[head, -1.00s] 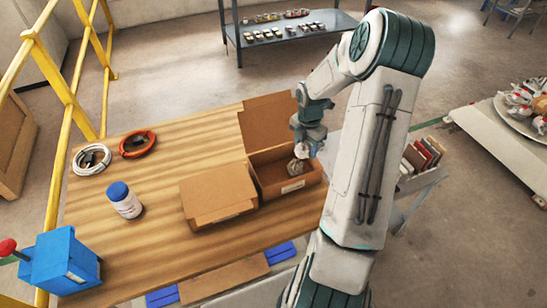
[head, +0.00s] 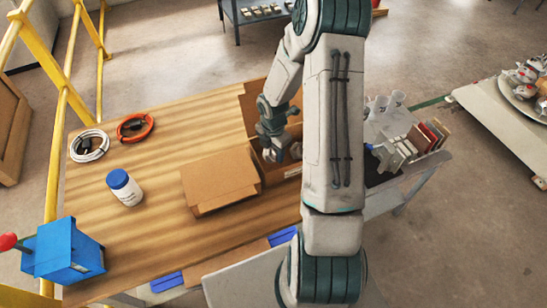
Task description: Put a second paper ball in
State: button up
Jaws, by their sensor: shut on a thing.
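An open cardboard box (head: 267,174) stands on the wooden table, with one flap (head: 220,178) spread out to the left and another (head: 256,97) at the back. My gripper (head: 275,155) reaches down into the box opening, its fingertips low between the walls. It is shut on a paper ball, which is mostly hidden by the fingers and box walls. My arm hides the right end of the box, and I cannot see what else lies inside.
A white bottle with a blue cap (head: 124,187), a white cable coil (head: 89,146), an orange coil (head: 135,128) and a blue lever box (head: 62,250) stand on the left of the table (head: 150,230). A side cart with folders (head: 430,135) is at the right.

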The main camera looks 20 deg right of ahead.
aim_at(273, 158)
jog(key=shift+f, duration=2)
jog(key=o, duration=1)
jog(key=shift+f, duration=0.1)
jog(key=shift+c, duration=0.2)
